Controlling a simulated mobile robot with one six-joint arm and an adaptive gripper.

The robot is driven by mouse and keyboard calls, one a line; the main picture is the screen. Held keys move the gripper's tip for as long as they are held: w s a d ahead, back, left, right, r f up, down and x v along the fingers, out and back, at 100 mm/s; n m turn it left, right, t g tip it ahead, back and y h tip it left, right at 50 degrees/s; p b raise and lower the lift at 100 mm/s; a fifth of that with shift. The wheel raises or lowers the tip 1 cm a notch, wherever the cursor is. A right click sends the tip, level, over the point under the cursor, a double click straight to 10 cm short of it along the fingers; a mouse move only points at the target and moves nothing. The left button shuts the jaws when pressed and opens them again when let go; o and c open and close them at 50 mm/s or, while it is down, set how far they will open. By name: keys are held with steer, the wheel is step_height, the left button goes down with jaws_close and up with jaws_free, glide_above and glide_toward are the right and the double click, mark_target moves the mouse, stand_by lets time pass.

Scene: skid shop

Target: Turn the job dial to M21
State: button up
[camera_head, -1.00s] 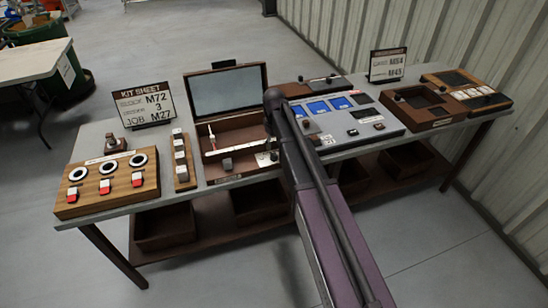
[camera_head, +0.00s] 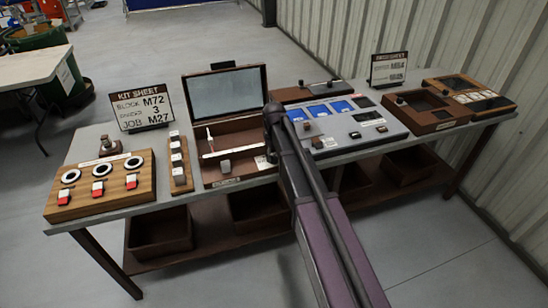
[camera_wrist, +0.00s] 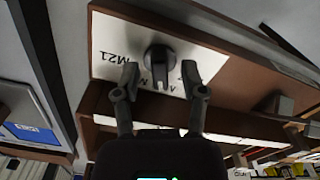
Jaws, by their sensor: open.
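The job dial (camera_wrist: 159,58) is a dark round knob with a bar handle on a white plate (camera_wrist: 210,62) in the wrist view. The mark M21 (camera_wrist: 110,57) appears upside down on the plate, left of the knob. The bar points down in the picture, toward other marks partly hidden by it and the fingers. My gripper (camera_wrist: 160,82) is open, its fingertips either side of the bar. I cannot tell whether they touch it. In the head view, the plate (camera_head: 263,162) is partly behind my arm, and my gripper is hidden.
The plate is in a brown lidded box (camera_head: 222,182). Beside it are a grey panel with blue screens (camera_head: 350,138) and a strip of white blocks (camera_head: 178,160). A kit sheet (camera_head: 143,106) reads JOB M27. A wooden board with red switches (camera_head: 100,187) is at left.

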jaws_close()
steer(key=shift+m, duration=0.3)
steer(key=m, duration=0.3)
steer(key=shift+m, duration=0.4)
steer(key=m, duration=0.4)
steer(key=shift+m, duration=0.3)
steer(key=m, duration=0.4)
steer(key=shift+m, duration=0.3)
steer(key=shift+s+m, duration=0.1)
steer(key=shift+m, duration=2.1)
